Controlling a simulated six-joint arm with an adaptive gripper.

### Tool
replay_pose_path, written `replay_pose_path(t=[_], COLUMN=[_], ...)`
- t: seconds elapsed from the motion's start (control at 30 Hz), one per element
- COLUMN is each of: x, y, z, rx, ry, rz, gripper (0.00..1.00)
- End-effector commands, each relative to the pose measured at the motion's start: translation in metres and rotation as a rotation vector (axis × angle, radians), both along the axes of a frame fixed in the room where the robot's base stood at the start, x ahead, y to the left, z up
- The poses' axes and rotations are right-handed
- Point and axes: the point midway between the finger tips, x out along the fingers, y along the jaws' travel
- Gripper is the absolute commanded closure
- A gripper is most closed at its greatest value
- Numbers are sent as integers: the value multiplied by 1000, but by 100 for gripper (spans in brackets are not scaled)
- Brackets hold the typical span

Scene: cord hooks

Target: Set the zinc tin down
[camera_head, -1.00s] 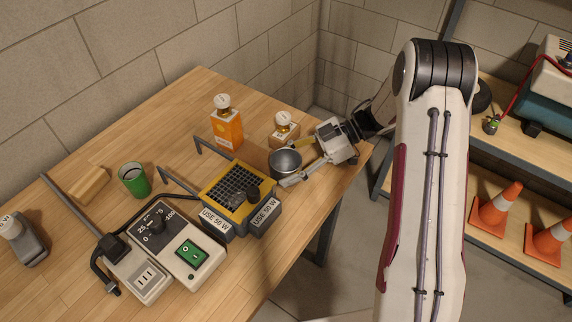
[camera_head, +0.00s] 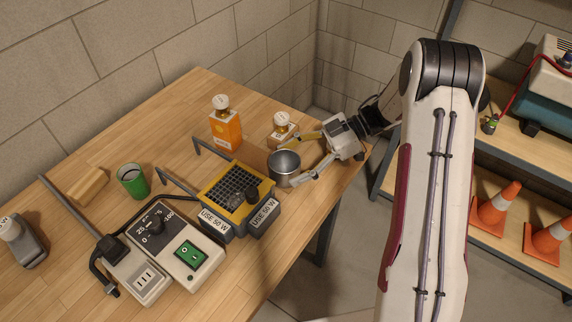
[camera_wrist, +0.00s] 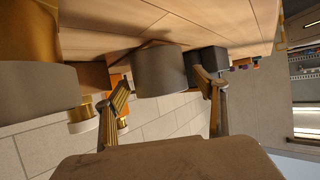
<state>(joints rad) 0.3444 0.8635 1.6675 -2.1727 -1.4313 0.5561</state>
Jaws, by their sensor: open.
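The zinc tin (camera_head: 284,170) is a grey, open-topped cylinder. It stands upright on the wooden table, just right of the yellow-topped box (camera_head: 232,188). My gripper (camera_head: 304,162) is open to the right of the tin, with its fingers apart and pointing towards it. In the wrist view the tin (camera_wrist: 158,72) appears ahead, between the spread fingers, with a gap beside each finger. The palm of my gripper is drawn back from the tin. The tin's inside looks empty from the head view.
A green cup (camera_head: 132,182), wooden block (camera_head: 88,186) and control box with green switch (camera_head: 190,254) are left. The table's right edge is close to my gripper.

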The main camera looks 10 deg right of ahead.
Motion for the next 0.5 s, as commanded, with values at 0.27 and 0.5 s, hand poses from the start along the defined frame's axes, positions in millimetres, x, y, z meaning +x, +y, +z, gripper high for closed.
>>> replay_pose_path(t=[0.27, 0.5], x=[4, 7], y=[-39, -69], z=[18, 33], rx=[-1, -1], ry=[-3, -1], rz=[-3, -3], gripper=[29, 29])
